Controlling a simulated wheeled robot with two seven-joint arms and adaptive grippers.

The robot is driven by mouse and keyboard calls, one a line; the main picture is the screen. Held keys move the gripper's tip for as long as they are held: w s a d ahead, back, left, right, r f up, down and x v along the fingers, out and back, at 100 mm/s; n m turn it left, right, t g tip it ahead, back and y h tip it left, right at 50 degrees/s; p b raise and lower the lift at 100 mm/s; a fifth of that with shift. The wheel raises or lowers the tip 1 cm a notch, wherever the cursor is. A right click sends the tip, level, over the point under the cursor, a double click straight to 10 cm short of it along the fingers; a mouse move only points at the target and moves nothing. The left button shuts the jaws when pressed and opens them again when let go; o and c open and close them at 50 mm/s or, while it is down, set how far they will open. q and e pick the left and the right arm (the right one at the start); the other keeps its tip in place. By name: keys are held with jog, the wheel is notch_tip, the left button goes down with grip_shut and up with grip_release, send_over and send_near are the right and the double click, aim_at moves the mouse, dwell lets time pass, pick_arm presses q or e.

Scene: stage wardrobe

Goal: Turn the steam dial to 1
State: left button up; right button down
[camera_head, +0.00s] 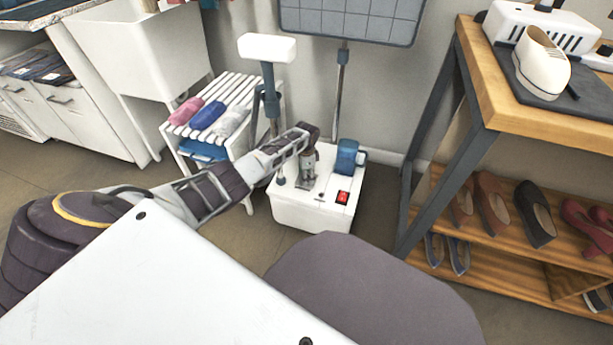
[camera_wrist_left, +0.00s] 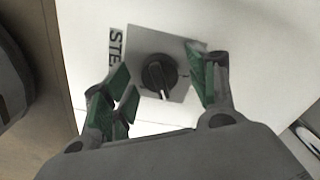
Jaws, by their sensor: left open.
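The steam dial (camera_wrist_left: 159,75) is a round black knob with a pale pointer line, set on a grey square plate (camera_wrist_left: 150,40) on top of the white steamer base (camera_head: 300,214). Part of a label reading "STE" (camera_wrist_left: 117,48) shows beside the plate. In the left wrist view my left gripper (camera_wrist_left: 160,88) is open, with its green-padded fingers on either side of the dial and apart from it. In the head view my left gripper (camera_head: 308,180) points down over the base and hides the dial. Scale numbers on the plate are not readable. My right gripper is not in view.
A red switch (camera_head: 343,197) and a blue water tank (camera_head: 347,156) are on the base, right of my gripper. A pole (camera_head: 340,90) rises behind. A white slatted rack (camera_head: 205,112) with rolled cloths stands left, and a wooden shoe shelf (camera_head: 490,130) stands right.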

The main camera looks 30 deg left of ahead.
pick_arm(q)
jog(key=c, duration=1.1)
jog(key=shift+o, duration=0.2)
